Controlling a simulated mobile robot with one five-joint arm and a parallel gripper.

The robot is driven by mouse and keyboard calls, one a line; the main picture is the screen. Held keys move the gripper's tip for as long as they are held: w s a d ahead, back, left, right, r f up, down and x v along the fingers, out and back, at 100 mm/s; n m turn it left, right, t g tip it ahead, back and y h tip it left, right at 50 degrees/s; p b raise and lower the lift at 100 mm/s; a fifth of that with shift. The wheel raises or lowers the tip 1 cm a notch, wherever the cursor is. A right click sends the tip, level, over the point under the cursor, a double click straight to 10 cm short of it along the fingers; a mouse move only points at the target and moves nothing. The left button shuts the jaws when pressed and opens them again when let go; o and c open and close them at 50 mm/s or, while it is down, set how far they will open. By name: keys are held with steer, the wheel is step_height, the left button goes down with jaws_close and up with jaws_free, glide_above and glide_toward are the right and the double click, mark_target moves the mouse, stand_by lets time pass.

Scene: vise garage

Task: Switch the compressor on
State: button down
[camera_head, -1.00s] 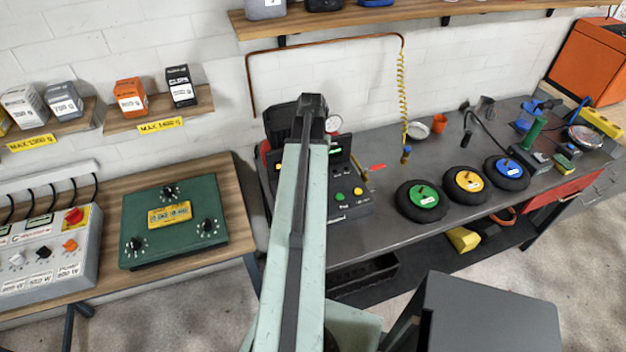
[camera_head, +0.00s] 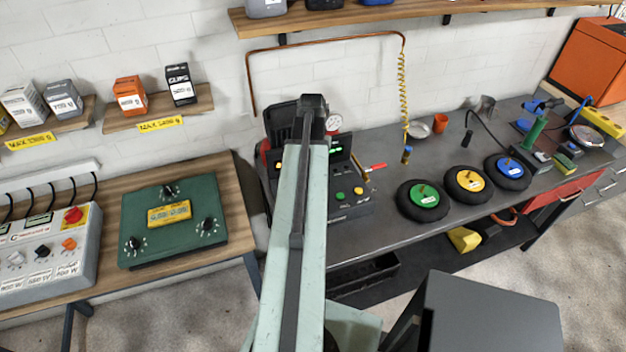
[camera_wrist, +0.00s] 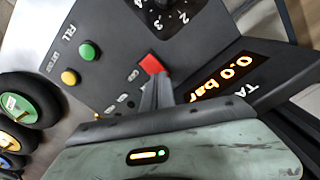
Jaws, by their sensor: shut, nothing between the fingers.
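The compressor (camera_head: 352,211) is a dark unit on the grey bench, partly hidden behind my arm in the head view. In the wrist view its panel (camera_wrist: 115,65) shows a red switch (camera_wrist: 151,65) with small lettering beside it, a green button (camera_wrist: 90,51), a yellow button (camera_wrist: 69,77) and a numbered dial (camera_wrist: 165,18). Its display (camera_wrist: 222,77) reads 0.0 bar in orange. My gripper (camera_wrist: 157,84) is shut and empty, its tips right at the red switch. I cannot tell whether they touch it. The gripper is hidden in the head view.
Three wheels with green (camera_head: 424,196), yellow (camera_head: 470,181) and blue (camera_head: 509,167) hubs lie right of the compressor. A coiled yellow hose (camera_head: 402,90) hangs behind. A green control box (camera_head: 173,240) sits on the wooden table at left. A dark grey box (camera_head: 490,315) stands in front.

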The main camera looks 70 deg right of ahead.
steer(key=shift+f+b, duration=0.5)
steer(key=shift+f, duration=0.1)
steer(key=shift+r, duration=0.1)
step_height(320, 180, up, 7)
steer(key=p, duration=0.7)
stand_by(0.4)
